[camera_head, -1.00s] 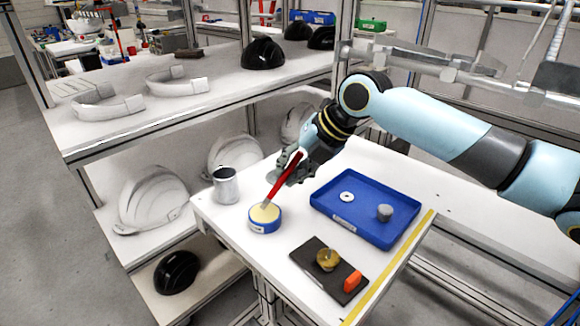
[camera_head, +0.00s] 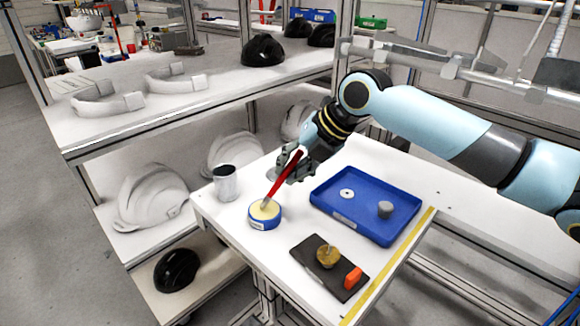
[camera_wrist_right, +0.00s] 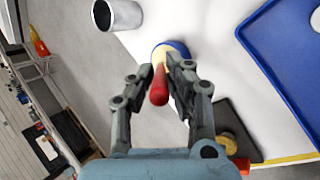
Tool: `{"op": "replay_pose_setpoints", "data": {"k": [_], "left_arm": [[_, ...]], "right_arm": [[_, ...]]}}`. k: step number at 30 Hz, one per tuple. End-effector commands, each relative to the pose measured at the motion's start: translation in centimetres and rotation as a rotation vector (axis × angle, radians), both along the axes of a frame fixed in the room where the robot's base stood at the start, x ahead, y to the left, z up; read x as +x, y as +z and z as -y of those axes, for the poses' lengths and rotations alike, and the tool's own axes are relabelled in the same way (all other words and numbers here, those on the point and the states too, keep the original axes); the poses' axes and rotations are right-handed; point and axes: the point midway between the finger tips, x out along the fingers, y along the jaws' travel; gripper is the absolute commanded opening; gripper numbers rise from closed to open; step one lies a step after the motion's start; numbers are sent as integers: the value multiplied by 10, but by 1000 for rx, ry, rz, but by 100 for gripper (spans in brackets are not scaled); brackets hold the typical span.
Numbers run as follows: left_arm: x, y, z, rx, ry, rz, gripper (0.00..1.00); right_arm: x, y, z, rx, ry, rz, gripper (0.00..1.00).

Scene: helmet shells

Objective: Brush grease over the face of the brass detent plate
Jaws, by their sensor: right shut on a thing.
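My right gripper (camera_head: 296,166) is shut on the red-handled brush (camera_head: 284,178), also seen in the right wrist view (camera_wrist_right: 159,86). The brush slants down to the left, and its tip is at the pale grease in the blue-banded tub (camera_head: 265,215); whether it dips in cannot be told. The tub partly shows behind the brush in the wrist view (camera_wrist_right: 183,47). The brass detent plate (camera_head: 327,256) sits on a dark base (camera_head: 305,250) near the table's front, clear of the gripper. My left gripper is not in view.
A blue tray (camera_head: 333,219) holds a white ring (camera_head: 347,193) and a grey cylinder (camera_head: 385,209). A grey metal cup (camera_head: 225,184) stands left of the tub. An orange block (camera_head: 353,277) is beside the brass plate. Shelves with helmet shells (camera_head: 152,199) stand at left.

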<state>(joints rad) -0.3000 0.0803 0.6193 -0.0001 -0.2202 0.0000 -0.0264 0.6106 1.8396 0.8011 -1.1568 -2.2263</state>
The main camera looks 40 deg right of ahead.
Motion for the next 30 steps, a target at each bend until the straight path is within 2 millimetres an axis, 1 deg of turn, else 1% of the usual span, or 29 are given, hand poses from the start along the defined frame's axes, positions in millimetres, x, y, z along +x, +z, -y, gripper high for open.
{"op": "replay_pose_setpoints", "data": {"k": [17, 30], "left_arm": [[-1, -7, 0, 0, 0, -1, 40], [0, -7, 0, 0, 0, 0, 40]], "right_arm": [[0, -8, 0, 0, 0, 0, 0], [0, -8, 0, 0, 0, 0, 0]]}}
